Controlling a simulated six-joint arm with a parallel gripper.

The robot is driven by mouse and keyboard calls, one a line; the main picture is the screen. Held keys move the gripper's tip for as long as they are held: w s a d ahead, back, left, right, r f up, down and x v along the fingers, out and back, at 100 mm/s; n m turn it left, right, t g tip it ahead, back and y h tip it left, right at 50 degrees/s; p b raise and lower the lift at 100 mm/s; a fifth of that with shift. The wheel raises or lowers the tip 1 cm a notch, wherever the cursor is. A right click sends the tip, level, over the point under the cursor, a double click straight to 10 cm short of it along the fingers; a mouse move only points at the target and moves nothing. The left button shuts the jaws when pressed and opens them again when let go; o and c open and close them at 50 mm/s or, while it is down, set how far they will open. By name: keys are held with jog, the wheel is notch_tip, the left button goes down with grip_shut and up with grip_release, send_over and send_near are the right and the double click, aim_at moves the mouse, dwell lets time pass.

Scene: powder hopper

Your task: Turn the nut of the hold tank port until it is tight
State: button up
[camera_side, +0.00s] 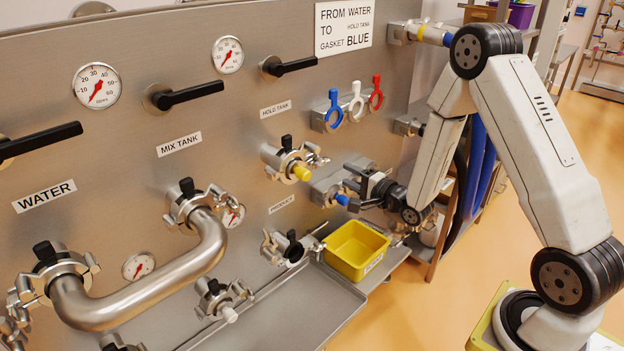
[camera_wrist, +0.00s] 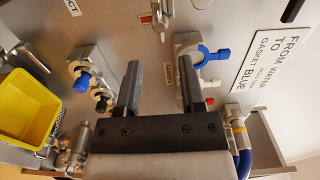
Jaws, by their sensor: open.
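The hold tank port (camera_side: 279,160) is on the steel panel below its label in the side view. It has a clamp, a black knob, and a yellow end (camera_side: 302,172). Its wing nut (camera_side: 318,156) appears at the right of the clamp; how tight it is cannot be told. My gripper (camera_side: 352,188) is to the right of and below this port, apart from it. In the wrist view my gripper (camera_wrist: 160,72) has its two dark fingers spread with nothing between them.
A bent steel pipe (camera_side: 200,265) joins the water and mix tank ports. A yellow bin (camera_side: 357,250) stands below my gripper. A blue-tipped fitting (camera_side: 342,200) is close to my gripper. Blue, white and red clamp-shaped pieces (camera_side: 355,103) hang above. A sign (camera_side: 345,27) reads "From water to hold tank, gasket blue".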

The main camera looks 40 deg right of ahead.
aim_at(325, 164)
jog(key=shift+w, duration=4.45)
grip_shut()
